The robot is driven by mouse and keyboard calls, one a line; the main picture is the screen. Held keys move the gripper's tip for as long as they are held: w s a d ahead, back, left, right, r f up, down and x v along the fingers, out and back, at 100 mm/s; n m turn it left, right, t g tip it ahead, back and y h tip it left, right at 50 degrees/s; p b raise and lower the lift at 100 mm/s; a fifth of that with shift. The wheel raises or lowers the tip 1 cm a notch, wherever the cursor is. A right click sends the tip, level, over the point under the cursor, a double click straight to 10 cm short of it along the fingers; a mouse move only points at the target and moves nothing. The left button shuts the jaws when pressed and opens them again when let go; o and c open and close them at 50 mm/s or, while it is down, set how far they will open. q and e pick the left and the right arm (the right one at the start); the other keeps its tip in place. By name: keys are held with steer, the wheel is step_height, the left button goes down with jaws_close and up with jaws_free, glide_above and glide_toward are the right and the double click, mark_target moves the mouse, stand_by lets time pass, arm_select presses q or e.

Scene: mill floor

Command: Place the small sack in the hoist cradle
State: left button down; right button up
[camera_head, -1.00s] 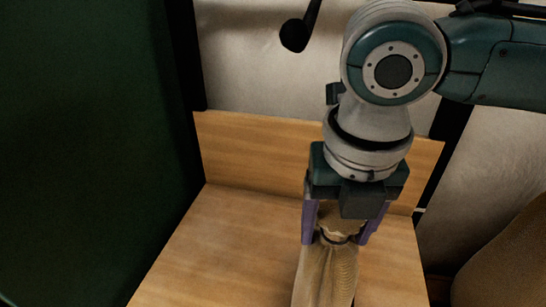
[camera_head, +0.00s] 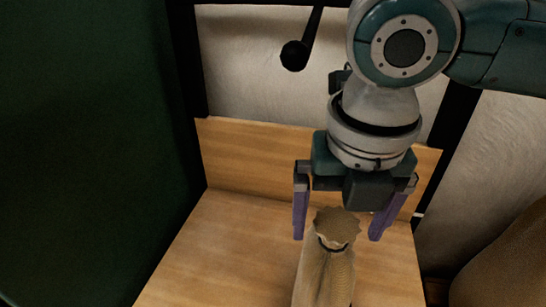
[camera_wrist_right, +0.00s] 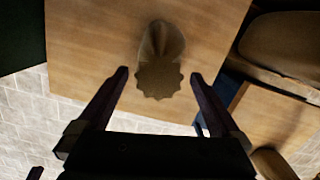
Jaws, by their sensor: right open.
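The small sack (camera_head: 326,270), tan with a tied neck and frilled top, stands on the wooden floor of the hoist cradle (camera_head: 225,235). In the right wrist view the sack (camera_wrist_right: 160,62) shows from above on the cradle's boards (camera_wrist_right: 90,35). My right gripper (camera_head: 337,225) is open, with one purple finger on each side of the sack's top and a gap to both. In the right wrist view the fingers of my right gripper (camera_wrist_right: 160,75) are spread and the sack lies beyond and between their tips. The sack's base is cut off in the head view. My left gripper is not in view.
A wooden back board (camera_head: 260,150) stands behind the cradle floor, between dark posts. A black knob on a rod (camera_head: 294,55) hangs above it. A dark green panel (camera_head: 80,150) fills the left. A large brown sack (camera_head: 505,260) is at the lower right.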

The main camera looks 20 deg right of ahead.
steer(key=r+p, duration=0.1)
steer(key=r, duration=0.1)
steer(key=r+p, duration=0.1)
steer(key=r, duration=0.2)
steer(key=r+p, duration=0.1)
steer(key=r, duration=0.2)
steer(key=shift+s+a, duration=0.2)
steer(key=shift+s, duration=0.15)
steer(key=shift+r+p, duration=0.3)
steer(key=shift+s+a+r, duration=0.15)
steer(key=s+a+f+m+t+y, duration=0.25)
steer(key=s+a+m+y, duration=0.2)
steer(key=a+m, duration=0.6)
steer(key=s+d+f+m+h, duration=0.1)
steer(key=s+d+m, duration=0.3)
steer(key=m, duration=0.5)
steer(key=s+d+f+m+h, duration=0.2)
steer(key=s+d+m, duration=0.2)
steer(key=d+m, duration=0.5)
steer(key=shift+s+m+h, duration=0.35)
steer(key=shift+s+m, duration=0.05)
steer(key=shift+m, duration=0.25)
